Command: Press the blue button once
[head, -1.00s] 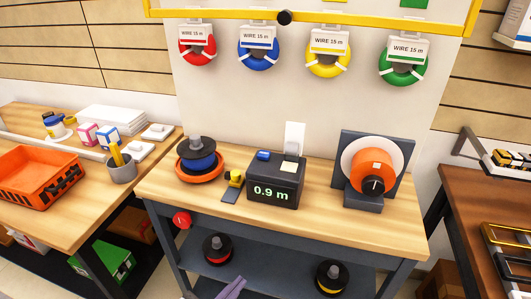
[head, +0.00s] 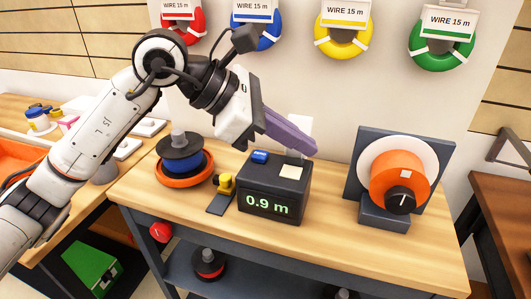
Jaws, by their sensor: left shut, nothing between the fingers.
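The blue button (head: 260,157) sits on the top left of a dark box (head: 272,190) whose green display reads 0.9 m. A pale note (head: 291,171) lies on the top right of the box. My left gripper (head: 313,152) comes in from the left above the box. Its purple fingers are shut and empty, pointing right and down, with the tips past the button, over the right side of the box. I cannot tell the exact height of the fingers above the box. The button is in full view. My right gripper is not in view.
A spool with blue wire (head: 182,160) on an orange base and a small yellow-and-black device (head: 223,190) stand left of the box. An orange reel on a dark stand (head: 394,177) is at the right. Wire coils hang behind. The wooden bench front (head: 340,260) is clear.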

